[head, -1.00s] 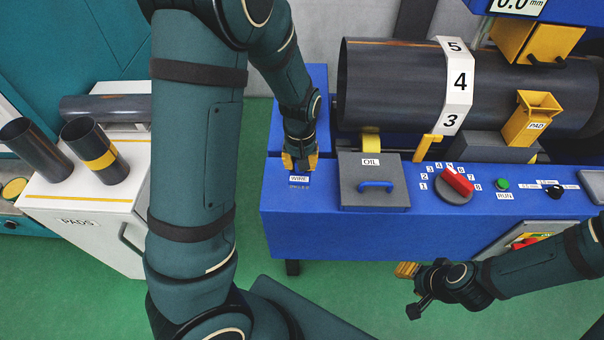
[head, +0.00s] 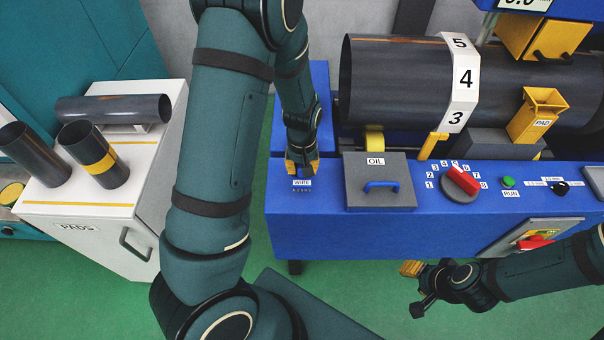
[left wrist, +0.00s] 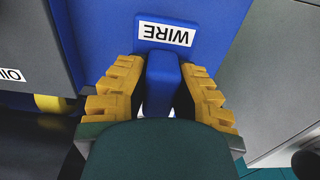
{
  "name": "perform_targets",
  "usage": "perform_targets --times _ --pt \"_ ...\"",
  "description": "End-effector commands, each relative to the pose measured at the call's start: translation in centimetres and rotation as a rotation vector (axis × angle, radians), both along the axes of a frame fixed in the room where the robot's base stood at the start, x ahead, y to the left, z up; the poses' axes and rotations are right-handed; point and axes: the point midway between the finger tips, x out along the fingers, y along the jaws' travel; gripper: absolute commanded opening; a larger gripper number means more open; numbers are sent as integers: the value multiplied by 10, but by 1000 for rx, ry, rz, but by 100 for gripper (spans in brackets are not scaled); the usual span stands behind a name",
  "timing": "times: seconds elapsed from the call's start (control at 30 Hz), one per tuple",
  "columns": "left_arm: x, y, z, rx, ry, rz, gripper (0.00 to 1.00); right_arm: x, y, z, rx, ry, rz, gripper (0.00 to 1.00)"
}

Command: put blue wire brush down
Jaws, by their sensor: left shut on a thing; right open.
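The blue wire brush (left wrist: 162,80) shows in the left wrist view as a blue handle between the yellow fingers of my left gripper (left wrist: 160,88). The gripper is shut on it. Just beyond the handle is the WIRE label (left wrist: 166,34) on the blue bench. In the head view my left gripper (head: 302,168) points down at the bench's left end, right above the WIRE label (head: 303,182). The brush itself is hidden there by the gripper and arm. I cannot tell whether the brush touches the bench. My right gripper (head: 412,288) is open and empty, in front of the bench.
A grey OIL box (head: 378,195) with a blue handle sits right of my left gripper. A large dark pipe (head: 400,85) lies behind it. Several short pipes stand or lie on the white PADS cabinet (head: 75,205) at left. Green floor is clear in front.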

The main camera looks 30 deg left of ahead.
Motion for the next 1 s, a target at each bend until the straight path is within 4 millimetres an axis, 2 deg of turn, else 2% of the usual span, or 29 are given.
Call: perform_targets --times 0.2,0.6,0.63,0.67,1.0 --pt "-1 0 -30 0 2 1 0 0 0 -6 -1 0 0 45" --pt "0 0 -34 0 0 0 0 0 0 -10 -2 0 0 45" --pt "0 0 -34 0 0 0 33 0 0 -9 -2 0 0 45" --pt "0 0 -34 0 0 0 43 0 0 -9 -2 0 0 45" --pt "0 0 -32 0 0 0 45 0 0 -7 -2 0 0 45"
